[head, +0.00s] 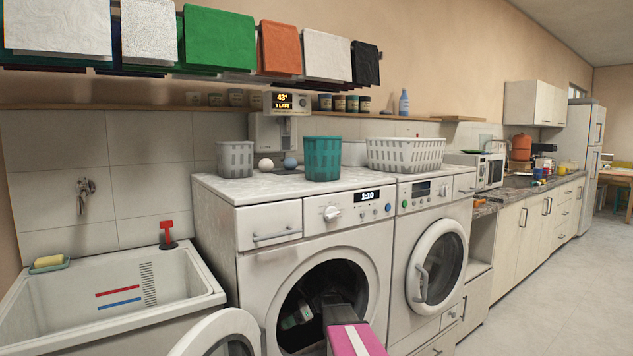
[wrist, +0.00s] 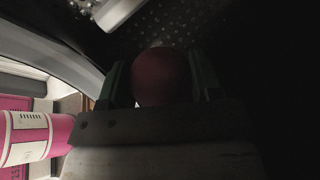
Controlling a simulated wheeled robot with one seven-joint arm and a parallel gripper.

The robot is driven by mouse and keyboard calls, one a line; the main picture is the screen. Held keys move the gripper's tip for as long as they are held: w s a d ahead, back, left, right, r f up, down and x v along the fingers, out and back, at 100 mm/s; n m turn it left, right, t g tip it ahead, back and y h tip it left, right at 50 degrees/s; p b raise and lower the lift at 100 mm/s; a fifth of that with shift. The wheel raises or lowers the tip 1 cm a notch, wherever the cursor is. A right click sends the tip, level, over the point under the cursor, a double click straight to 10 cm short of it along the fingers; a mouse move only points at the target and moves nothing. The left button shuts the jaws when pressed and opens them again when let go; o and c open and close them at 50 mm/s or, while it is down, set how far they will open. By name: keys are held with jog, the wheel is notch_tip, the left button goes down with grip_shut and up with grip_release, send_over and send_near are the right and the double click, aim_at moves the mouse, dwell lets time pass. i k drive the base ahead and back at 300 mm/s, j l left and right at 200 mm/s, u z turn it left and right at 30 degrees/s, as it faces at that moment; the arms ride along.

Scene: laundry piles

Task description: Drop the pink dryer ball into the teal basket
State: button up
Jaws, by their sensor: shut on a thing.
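The pink dryer ball (wrist: 162,77) shows dark and shaded in the wrist view, between the two fingers of my gripper (wrist: 161,83). My gripper is shut on it, inside the open drum of the left washing machine. In the head view my arm reaches into the round door opening, and the ball cannot be made out there. The teal basket (head: 322,158) stands upright on top of that machine, near its right side, above and behind the opening. Its inside is mostly hidden by its wall.
A grey basket (head: 235,158) and a wide white basket (head: 405,154) stand on either side. The left machine's door (head: 222,335) hangs open. A shelf (head: 130,107) runs above.

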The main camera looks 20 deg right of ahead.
aim_at(327, 177)
jog(key=k+l+z, duration=0.35)
jog(key=l, duration=0.3)
jog(key=k+l+z, duration=0.2)
jog(key=k+l, duration=0.1)
jog(key=l, duration=0.05)
